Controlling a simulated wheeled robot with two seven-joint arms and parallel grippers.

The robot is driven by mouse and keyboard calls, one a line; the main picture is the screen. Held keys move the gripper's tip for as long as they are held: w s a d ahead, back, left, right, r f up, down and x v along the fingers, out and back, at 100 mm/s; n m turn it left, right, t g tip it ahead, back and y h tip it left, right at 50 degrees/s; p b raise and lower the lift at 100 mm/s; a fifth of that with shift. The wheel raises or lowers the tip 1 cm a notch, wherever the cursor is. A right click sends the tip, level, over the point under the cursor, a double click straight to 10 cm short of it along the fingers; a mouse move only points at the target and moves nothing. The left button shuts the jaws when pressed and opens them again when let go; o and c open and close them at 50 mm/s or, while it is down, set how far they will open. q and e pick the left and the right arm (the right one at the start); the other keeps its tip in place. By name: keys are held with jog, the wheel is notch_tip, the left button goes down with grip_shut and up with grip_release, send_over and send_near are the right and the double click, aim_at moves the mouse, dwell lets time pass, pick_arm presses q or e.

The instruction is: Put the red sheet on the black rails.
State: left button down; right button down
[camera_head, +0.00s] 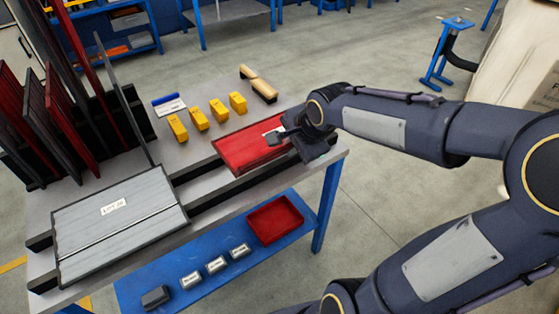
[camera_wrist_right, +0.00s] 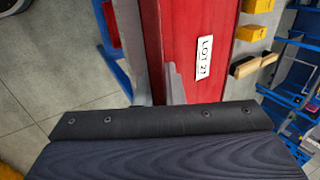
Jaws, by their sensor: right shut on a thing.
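The red sheet (camera_head: 243,151) lies roughly flat at the right end of the workbench, by the black rails (camera_head: 207,197). I cannot tell whether it touches the rails or is held just above them. My right gripper (camera_head: 282,137) is shut on its right part. In the right wrist view the red sheet (camera_wrist_right: 188,25) runs up from the gripper (camera_wrist_right: 172,85), with a white "LOT 27" label on it. A grey panel (camera_head: 150,215) with a white label lies across the rails at the left. My left gripper is not in view.
Several yellow blocks (camera_head: 198,120), a blue-and-white item (camera_head: 168,104) and a wood-handled brush (camera_head: 258,84) lie behind the sheet. A rack of upright red and dark sheets (camera_head: 60,105) stands at the left. A red tray (camera_head: 275,220) sits on the blue lower shelf.

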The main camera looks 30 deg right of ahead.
jog(key=x, duration=0.5)
jog(key=shift+w+a+f+b, duration=0.1)
jog(key=shift+w+a+b, duration=0.05)
jog(key=shift+w+b, duration=0.3)
jog(key=shift+w+f+b, duration=0.15)
jog(key=shift+f+b, duration=0.05)
jog(key=shift+f, duration=0.7)
jog(key=shift+w+f+b, duration=0.15)
jog(key=shift+f, duration=0.8)
jog(key=shift+f, duration=0.1)
jog(key=c, duration=2)
grip_release()
jog(key=o, duration=0.5)
